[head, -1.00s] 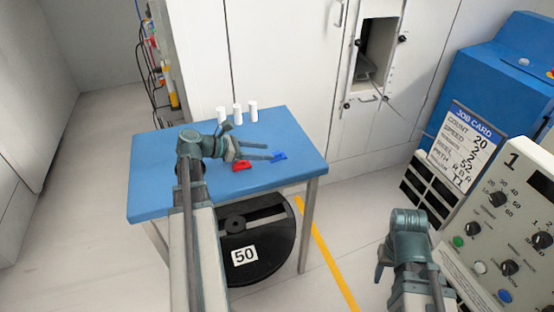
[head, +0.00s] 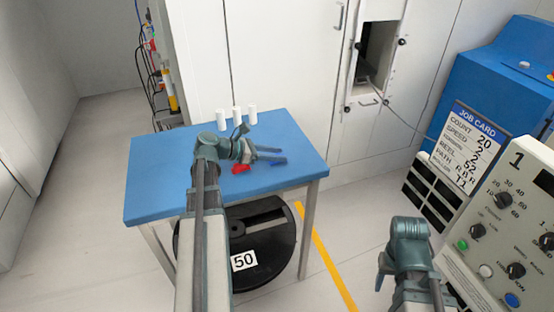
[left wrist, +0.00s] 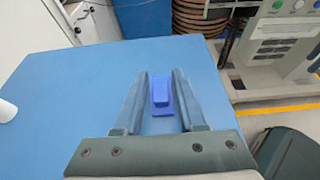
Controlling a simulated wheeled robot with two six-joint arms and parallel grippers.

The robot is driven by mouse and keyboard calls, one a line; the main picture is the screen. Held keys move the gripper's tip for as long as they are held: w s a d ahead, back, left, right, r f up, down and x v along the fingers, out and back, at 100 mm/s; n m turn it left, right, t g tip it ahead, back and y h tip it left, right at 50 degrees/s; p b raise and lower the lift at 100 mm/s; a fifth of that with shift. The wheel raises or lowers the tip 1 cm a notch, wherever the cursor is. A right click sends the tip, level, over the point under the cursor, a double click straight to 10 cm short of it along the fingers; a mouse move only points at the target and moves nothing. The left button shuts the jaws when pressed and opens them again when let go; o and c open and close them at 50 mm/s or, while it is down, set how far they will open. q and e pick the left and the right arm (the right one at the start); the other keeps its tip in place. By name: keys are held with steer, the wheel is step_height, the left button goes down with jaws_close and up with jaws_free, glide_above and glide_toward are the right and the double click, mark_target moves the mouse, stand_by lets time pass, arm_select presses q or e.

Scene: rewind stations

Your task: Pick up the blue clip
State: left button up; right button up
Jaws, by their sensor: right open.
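The blue clip (head: 279,162) lies on the blue table near its right side. In the left wrist view the clip (left wrist: 161,93) sits between the two fingers of my left gripper (left wrist: 160,76), with a gap to each finger. My left gripper (head: 279,155) is open over the table, its fingers pointing right, and partly covers the clip in the head view. My right gripper (head: 380,278) is open and empty, low at the right beside the control panel, away from the table.
Several white cylinders (head: 237,115) stand at the table's back edge. A black reel marked 50 (head: 270,252) is below. A control panel (head: 490,240) stands right.

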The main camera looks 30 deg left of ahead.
arm_select(q)
jaws_close()
steer(key=shift+r, duration=0.1)
arm_select(e)
steer(key=shift+r, duration=0.1)
